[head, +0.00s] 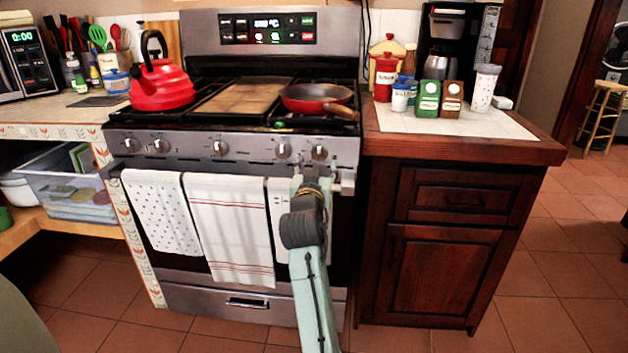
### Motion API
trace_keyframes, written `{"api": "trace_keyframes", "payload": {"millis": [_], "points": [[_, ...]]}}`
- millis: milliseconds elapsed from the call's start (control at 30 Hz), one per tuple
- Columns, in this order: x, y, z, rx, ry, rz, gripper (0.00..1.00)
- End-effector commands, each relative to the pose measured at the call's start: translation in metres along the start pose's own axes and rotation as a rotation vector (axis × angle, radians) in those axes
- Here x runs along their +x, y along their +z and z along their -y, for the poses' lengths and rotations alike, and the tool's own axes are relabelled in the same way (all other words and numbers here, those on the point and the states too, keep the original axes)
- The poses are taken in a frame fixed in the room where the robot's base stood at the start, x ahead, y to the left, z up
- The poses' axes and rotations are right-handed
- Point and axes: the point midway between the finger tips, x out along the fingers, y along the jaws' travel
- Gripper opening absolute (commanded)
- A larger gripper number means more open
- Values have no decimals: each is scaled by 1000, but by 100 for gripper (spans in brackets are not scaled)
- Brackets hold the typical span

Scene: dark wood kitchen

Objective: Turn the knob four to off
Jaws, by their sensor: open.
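The stove (250,125) has several round silver knobs in a row along its front panel. Counted from the left, knob four (283,150) is right of centre, and another knob (319,153) is at the far right. The angle of their pointers is too small to read. My arm reaches up from the bottom of the head view. My gripper (312,174) is small and partly hidden by my own wrist. It is open, just below the two right-hand knobs, and I see no knob between its fingers.
Towels (230,225) hang from the oven handle, partly behind my arm. A red kettle (162,85) and a red pan (315,98) stand on the stove top. A wooden cabinet (445,230) adjoins on the right. Tiled floor (560,270) is clear at right.

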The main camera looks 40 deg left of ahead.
Motion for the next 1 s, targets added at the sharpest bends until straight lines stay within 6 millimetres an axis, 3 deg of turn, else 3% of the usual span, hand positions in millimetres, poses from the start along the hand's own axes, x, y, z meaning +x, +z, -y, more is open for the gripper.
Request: {"api": "trace_keyframes", "payload": {"millis": [200, 400, 1000], "points": [[-48, 1, 0, 1, -2, 0, 55], [-72, 0, 0, 0, -1, 0, 55], [-78, 0, 0, 0, 0, 0, 55]]}}
